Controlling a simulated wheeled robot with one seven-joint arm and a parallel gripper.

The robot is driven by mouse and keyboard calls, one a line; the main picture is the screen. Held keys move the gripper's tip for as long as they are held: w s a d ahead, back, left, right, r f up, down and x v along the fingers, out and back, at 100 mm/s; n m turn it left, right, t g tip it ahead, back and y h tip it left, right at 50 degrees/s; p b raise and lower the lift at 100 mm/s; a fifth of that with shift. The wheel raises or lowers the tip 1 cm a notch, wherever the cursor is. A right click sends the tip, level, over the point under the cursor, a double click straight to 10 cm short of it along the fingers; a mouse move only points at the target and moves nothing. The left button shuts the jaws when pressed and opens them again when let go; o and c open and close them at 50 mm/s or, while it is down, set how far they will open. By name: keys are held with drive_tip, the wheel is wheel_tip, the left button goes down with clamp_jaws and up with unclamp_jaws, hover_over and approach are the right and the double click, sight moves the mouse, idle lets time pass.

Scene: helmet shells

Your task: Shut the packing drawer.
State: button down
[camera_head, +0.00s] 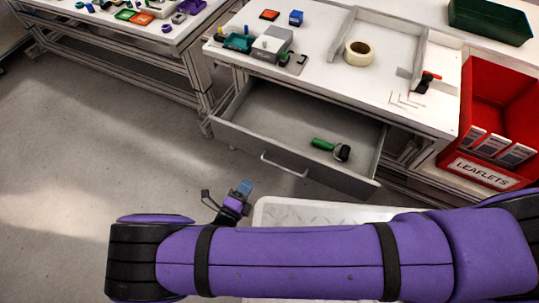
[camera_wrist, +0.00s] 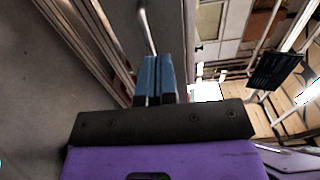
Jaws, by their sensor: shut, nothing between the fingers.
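The packing drawer (camera_head: 235,137) is a grey drawer standing pulled out from under the white packing table. Its front has a silver bar handle (camera_head: 284,165). A green-handled tool (camera_head: 330,149) with a dark head lies inside it. My gripper (camera_head: 245,187), with blue fingertips, is just in front of the drawer, a little left of and below the handle in the head view. In the wrist view the blue fingers (camera_wrist: 154,78) are together and empty, and the handle (camera_wrist: 147,28) shows just beyond the tips. I cannot tell whether they touch the drawer.
The packing table (camera_head: 321,78) holds a tape roll (camera_head: 358,53), a grey box and small parts. A red leaflets bin (camera_head: 484,160) stands at the right. A white tray (camera_head: 265,214) is partly hidden behind my arm. The floor at left is clear.

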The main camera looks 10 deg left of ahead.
approach(269, 149)
drive_tip(key=x, duration=0.7)
drive_tip(key=shift+w+d+r, duration=0.1)
drive_tip(key=shift+w+r, duration=0.05)
drive_tip(key=shift+w, duration=0.1)
drive_tip(key=shift+w, duration=0.1)
